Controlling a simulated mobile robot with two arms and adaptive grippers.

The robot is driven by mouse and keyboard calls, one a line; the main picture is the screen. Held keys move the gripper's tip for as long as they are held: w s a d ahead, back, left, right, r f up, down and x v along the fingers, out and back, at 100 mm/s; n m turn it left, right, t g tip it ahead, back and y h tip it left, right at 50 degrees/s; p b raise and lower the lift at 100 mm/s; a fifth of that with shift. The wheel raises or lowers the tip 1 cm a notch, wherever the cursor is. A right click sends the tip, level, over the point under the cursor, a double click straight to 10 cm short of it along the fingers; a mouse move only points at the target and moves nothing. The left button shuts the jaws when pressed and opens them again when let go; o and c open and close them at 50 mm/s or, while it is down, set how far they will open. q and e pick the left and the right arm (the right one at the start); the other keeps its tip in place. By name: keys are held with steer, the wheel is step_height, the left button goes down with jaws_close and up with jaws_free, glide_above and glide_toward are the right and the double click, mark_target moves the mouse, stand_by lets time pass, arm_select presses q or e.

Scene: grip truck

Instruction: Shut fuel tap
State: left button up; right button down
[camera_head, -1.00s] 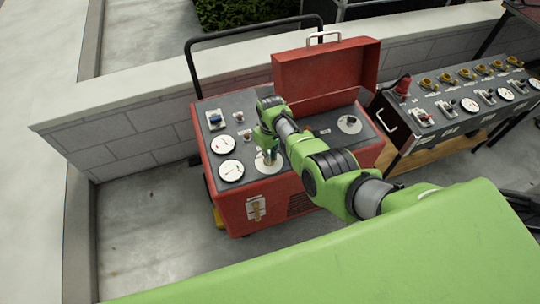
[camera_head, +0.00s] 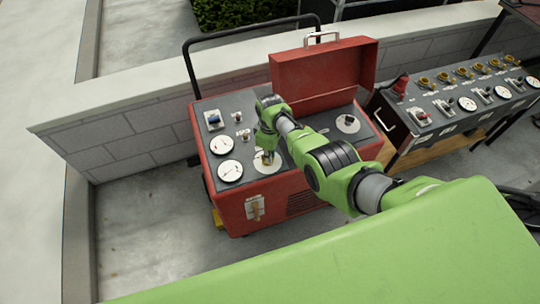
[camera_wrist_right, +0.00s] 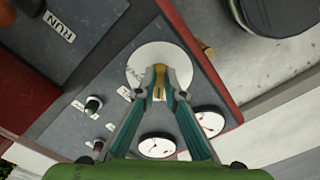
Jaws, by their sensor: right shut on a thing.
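A brass tap handle (camera_wrist_right: 160,76) stands at the middle of a white round plate (camera_wrist_right: 150,60) on the dark top panel of a red machine. In the head view this white plate (camera_head: 265,165) lies partly hidden under my right gripper (camera_head: 267,155). In the right wrist view my right gripper (camera_wrist_right: 160,90) has its two fingertips on either side of the brass handle, shut on it. The lower part of the handle is hidden by the fingertips. My left gripper is not in view.
A front lever (camera_head: 256,208) sits below the panel. A second console (camera_head: 440,125) stands to the right. A low wall (camera_head: 110,150) runs behind.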

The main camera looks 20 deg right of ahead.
steer(key=c, duration=2.1)
jaws_free()
steer(key=shift+c, duration=0.2)
steer(key=shift+r, duration=0.1)
step_height(320, 180, up, 12)
